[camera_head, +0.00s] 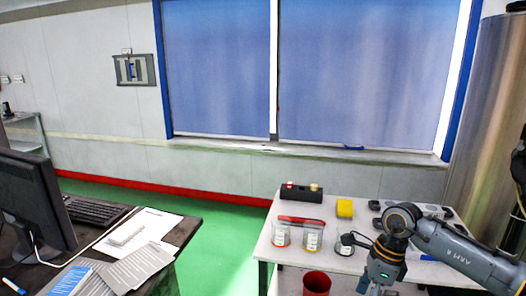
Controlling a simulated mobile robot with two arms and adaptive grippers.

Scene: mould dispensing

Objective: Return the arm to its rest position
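My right arm comes in from the right edge, with its gripper (377,287) pointing down in front of the white table at the lower right. The fingers are small and cut off by the bottom edge, so I cannot tell whether they are open or shut. I see nothing clearly held in it. My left arm and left gripper are not in view.
The white table (262,243) bears two clear jars (281,235) (313,239), a yellow block (344,208) and a black holder (287,193). A desk at left bears a monitor (32,200), keyboard (95,211) and papers. Green floor lies between.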

